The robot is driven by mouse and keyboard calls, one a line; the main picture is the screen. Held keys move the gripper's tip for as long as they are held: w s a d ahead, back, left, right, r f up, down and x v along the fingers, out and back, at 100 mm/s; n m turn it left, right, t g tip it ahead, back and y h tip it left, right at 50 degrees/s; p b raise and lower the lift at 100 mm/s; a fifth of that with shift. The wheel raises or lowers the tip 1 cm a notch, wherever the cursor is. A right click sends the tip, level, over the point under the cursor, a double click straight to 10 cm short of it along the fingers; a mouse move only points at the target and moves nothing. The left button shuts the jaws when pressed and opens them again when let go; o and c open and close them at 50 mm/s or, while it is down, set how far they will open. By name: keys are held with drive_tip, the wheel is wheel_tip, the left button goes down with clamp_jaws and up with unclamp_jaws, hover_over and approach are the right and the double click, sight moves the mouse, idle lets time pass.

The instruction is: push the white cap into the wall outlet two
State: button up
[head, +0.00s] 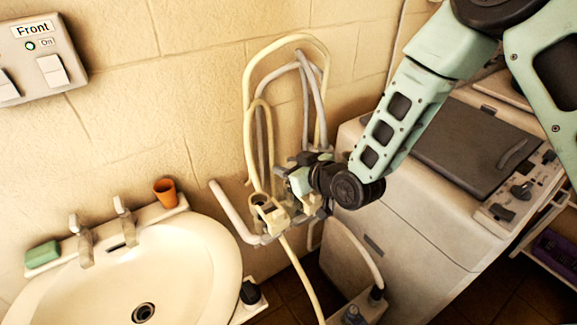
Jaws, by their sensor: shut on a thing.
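My gripper (291,186) is at the wall beside the washbasin, among the looped hoses. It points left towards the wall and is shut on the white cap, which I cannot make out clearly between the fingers. Pale fittings (270,214) with hoses show just below and left of the gripper. I cannot tell which of them is wall outlet two, because the gripper and hoses cover part of that area. Whether the cap touches an outlet cannot be seen.
Cream and grey hoses (249,92) loop up around the gripper. A washbasin (205,240) with two taps, an orange cup (165,192) and green soap (42,254) is at left. A white washing machine (400,235) stands close at right. A switch panel (38,60) is on the wall.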

drive_tip(key=shift+f, duration=0.2)
drive_tip(key=o, duration=0.7)
drive_tip(key=shift+d+r, duration=0.1)
drive_tip(key=shift+v, duration=5.45)
